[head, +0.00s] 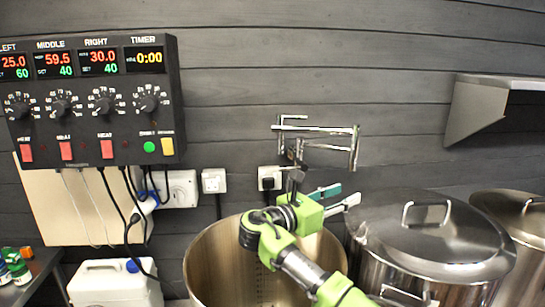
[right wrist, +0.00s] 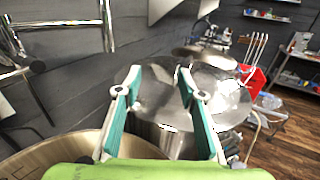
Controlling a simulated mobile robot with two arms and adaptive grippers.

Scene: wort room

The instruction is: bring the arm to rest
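My right gripper (head: 337,197) is in the middle of the head view, above the right rim of an open steel pot (head: 205,262). Its two teal-padded fingers point right, toward a lidded pot. In the right wrist view the fingers of this gripper (right wrist: 157,88) stand apart with nothing between them, and the pot lid shows beyond them. The green and grey arm links (head: 290,255) reach up across the open pot. My left gripper is in neither view.
A lidded steel pot (head: 430,240) stands close on the right, with another lidded pot (head: 515,230) beyond. A folded metal pipe (head: 330,133) sticks out from the wall above the gripper. A control panel (head: 95,100) hangs at left, and a white canister (head: 110,285) stands below it.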

